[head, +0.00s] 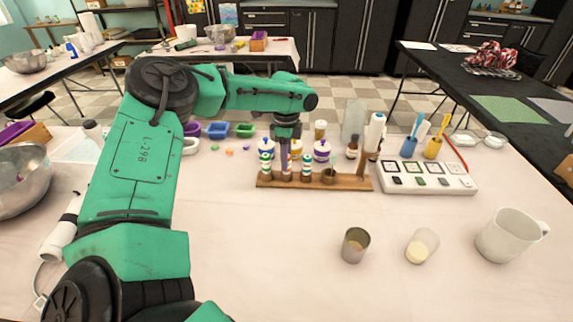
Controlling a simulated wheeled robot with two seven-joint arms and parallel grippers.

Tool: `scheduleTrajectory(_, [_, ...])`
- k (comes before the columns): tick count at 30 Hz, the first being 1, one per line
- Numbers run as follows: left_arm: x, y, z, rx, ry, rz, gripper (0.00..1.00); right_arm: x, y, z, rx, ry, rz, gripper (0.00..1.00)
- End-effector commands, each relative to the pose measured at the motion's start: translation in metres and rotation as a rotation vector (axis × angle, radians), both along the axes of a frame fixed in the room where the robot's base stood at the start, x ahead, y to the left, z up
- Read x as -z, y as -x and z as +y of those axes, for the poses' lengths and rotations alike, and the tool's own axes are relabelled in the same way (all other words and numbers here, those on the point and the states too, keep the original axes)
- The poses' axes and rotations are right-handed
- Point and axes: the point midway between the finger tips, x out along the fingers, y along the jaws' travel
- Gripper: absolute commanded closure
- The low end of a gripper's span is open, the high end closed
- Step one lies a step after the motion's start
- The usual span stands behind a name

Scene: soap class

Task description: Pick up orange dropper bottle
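My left arm reaches in from the left and its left gripper (286,150) points down over the wooden rack (348,183). The fingers are small and overlap the bottles there, so I cannot tell whether they are open or hold anything. Small white bottles with coloured bands stand in the rack, one at its left end (266,165) and one right of the gripper (307,167). I cannot make out a clearly orange dropper bottle; it may be hidden by the gripper. A brown bottle (352,148) stands behind the rack. My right gripper is not in view.
A white tray with dark squares (460,184) lies right of the rack, with blue (408,147) and yellow (433,149) cups behind. A metal cup (355,246), a glass beaker (421,247) and a white pitcher (508,236) stand in front. The table's front middle is clear.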

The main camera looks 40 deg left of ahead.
Motion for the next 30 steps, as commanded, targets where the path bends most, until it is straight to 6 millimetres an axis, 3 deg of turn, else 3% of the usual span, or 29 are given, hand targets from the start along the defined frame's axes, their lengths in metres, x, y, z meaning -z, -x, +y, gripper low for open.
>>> scheduleTrajectory(9, [-0.001, 0.000, 0.000, 0.000, 0.000, -0.001, 0.71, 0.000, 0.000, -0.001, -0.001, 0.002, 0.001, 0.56])
scheduleTrajectory(14, [-0.015, -0.001, 0.000, 0.000, 0.000, -0.004, 0.71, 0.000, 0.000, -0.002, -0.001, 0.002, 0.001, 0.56])
scheduleTrajectory(17, [-0.035, -0.001, 0.000, 0.000, 0.001, -0.006, 0.71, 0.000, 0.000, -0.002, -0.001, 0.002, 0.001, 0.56])
scheduleTrajectory(27, [-0.159, -0.001, 0.000, 0.000, -0.001, -0.005, 0.71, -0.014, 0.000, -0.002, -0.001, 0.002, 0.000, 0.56])
scheduleTrajectory(30, [-0.183, -0.001, 0.000, 0.000, 0.000, -0.002, 0.71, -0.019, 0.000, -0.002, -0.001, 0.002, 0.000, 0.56])
